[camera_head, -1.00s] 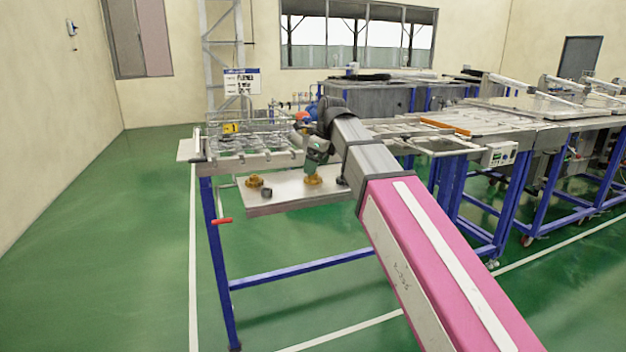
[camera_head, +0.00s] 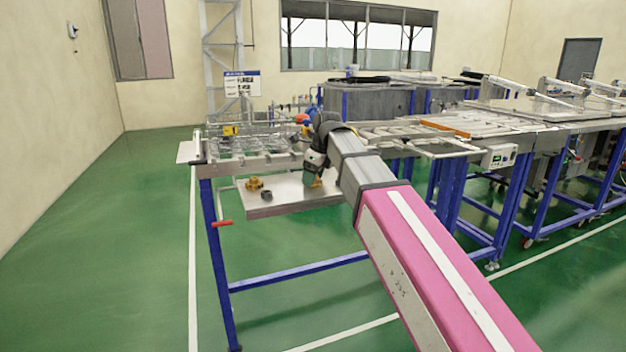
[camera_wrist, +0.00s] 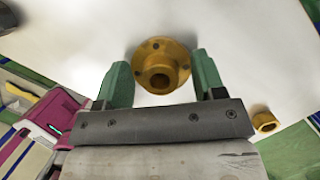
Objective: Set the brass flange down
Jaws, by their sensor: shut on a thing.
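My gripper (camera_head: 313,176) is low over the pale plate (camera_head: 288,205), at its right part. In the head view only a bit of brass shows under the fingers. I cannot tell whether the flange touches the plate.
Another brass piece (camera_head: 254,184) and a small dark piece (camera_head: 266,195) stand on the plate's left part. A smaller brass piece (camera_wrist: 264,121) lies right of my gripper in the wrist view. A metal-topped bench (camera_head: 265,163) stands behind the plate.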

